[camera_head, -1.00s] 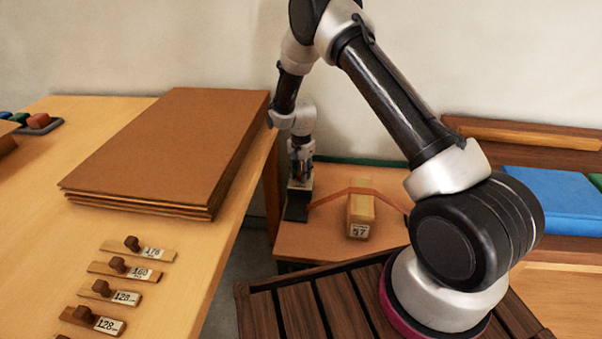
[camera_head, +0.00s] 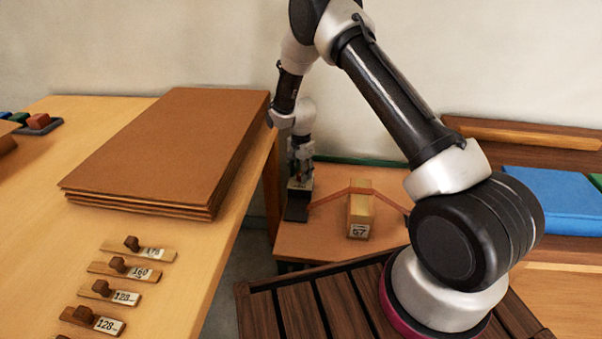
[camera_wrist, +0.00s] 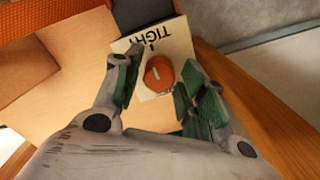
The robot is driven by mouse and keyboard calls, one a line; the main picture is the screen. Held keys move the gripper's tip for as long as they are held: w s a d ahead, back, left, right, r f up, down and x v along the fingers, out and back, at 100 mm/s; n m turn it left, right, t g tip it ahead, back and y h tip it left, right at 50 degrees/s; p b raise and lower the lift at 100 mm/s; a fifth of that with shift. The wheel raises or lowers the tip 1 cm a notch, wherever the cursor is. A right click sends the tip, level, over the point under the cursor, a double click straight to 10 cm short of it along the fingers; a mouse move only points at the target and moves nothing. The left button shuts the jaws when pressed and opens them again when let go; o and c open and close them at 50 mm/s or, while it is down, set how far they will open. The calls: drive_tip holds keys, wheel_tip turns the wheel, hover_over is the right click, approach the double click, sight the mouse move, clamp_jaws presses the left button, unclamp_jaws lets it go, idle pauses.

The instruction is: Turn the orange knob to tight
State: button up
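The orange knob (camera_wrist: 158,74) shows in the wrist view, round, with a pale mark on its top. It sits on a cream plate (camera_wrist: 178,40) that bears the word TIGHT and a small dark mark. My gripper (camera_wrist: 156,86) is open, one green-padded finger to the left of the knob and one to the right, with a gap showing on the left. Whether the right finger touches the knob I cannot tell. In the head view my gripper (camera_head: 299,178) hangs above a dark block at the left of the low table; the knob is hidden there.
The low table (camera_head: 300,240) also holds a wooden block (camera_head: 360,212) with a numbered label and a thin orange strip. A stack of brown boards (camera_head: 170,150) lies on the workbench (camera_head: 190,260) to the left. A blue box (camera_head: 553,203) stands at right.

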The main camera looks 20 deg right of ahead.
idle(0.3)
wheel_tip(320, 180, up, 12)
idle(0.4)
